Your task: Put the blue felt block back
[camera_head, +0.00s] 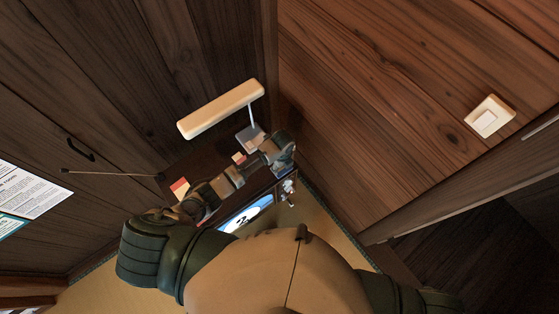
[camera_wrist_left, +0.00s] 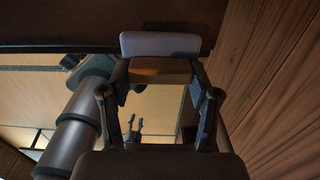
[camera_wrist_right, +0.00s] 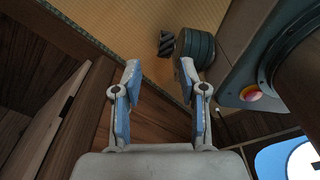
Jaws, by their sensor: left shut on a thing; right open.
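My left gripper (camera_wrist_left: 160,72) is shut on a rounded bar-like block (camera_wrist_left: 160,45), which I take to be the blue felt block. It looks grey-lavender in this light, with a brown face between the fingertips. In the head view my left gripper (camera_head: 281,152) is small, beside the lamp over the dark shelf; I cannot make out the block there. My right gripper (camera_wrist_right: 160,68) is open and empty, with blue pads on pale fingers. The place where the block belongs cannot be told from these views.
A long cream lamp (camera_head: 220,108) stands over a dark shelf (camera_head: 190,165). A red-and-cream card (camera_head: 180,188) lies there. Plank walls (camera_head: 400,70) close in on both sides. A switch (camera_head: 490,117) is on the right wall. Tatami (camera_wrist_right: 130,20) lies below.

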